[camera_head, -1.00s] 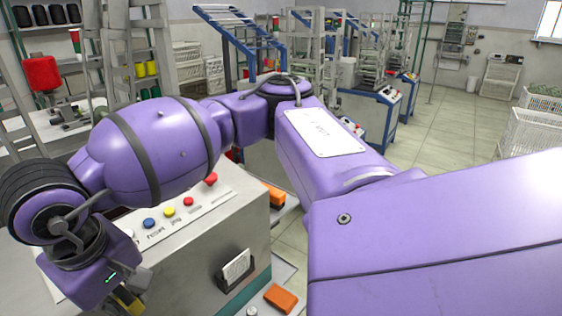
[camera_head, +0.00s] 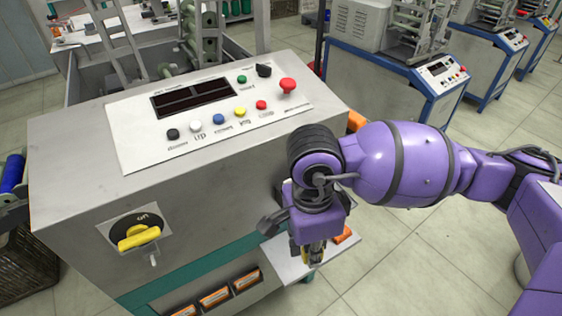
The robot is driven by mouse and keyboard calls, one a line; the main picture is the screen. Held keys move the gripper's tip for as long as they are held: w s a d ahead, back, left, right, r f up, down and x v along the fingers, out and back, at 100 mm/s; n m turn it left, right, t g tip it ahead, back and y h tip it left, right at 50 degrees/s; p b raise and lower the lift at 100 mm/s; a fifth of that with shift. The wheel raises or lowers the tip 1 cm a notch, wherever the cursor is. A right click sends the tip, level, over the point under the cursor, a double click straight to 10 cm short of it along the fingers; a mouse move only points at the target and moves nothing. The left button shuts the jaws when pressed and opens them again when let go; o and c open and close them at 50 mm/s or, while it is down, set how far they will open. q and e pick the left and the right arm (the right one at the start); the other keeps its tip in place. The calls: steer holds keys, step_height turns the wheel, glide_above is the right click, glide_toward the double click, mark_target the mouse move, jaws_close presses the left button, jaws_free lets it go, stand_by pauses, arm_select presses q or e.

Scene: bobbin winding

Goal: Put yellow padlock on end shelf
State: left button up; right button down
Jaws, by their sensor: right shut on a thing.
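The light end shelf (camera_head: 290,268) sticks out low from the machine's right end, below and around the gripper in the picture. I cannot tell whether the padlock touches the shelf. An orange item (camera_head: 343,235) lies on the shelf, right of the gripper. My left gripper is not in view.
The grey machine (camera_head: 190,195) has a panel of coloured buttons (camera_head: 220,120) on top and a yellow rotary switch (camera_head: 138,237) on its front. Orange-labelled boxes (camera_head: 215,297) sit low in front. Other machines (camera_head: 385,75) stand at the back right. Floor at the lower right is clear.

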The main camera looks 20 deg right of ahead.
steer(key=s+d+f+m+b, duration=0.15)
steer(key=s+f+m, duration=0.25)
steer(key=f+m, duration=0.6)
steer(key=m+b, duration=0.2)
steer(key=m, duration=0.2)
glide_above(291, 264)
steer(key=shift+t+y, duration=0.3)
steer(key=shift+t, duration=0.1)
steer(key=f, duration=0.7)
steer(key=shift+s+f, duration=0.3)
steer(key=shift+f, duration=0.05)
steer(key=shift+w+f, duration=0.15)
steer(key=shift+f, duration=0.05)
step_height(291, 264, down, 3)
steer(key=shift+f, duration=0.1)
steer(key=shift+w, duration=0.1)
steer(key=shift+f, duration=0.15)
steer(key=c, duration=1.6)
jaws_free()
steer(key=shift+c, duration=0.2)
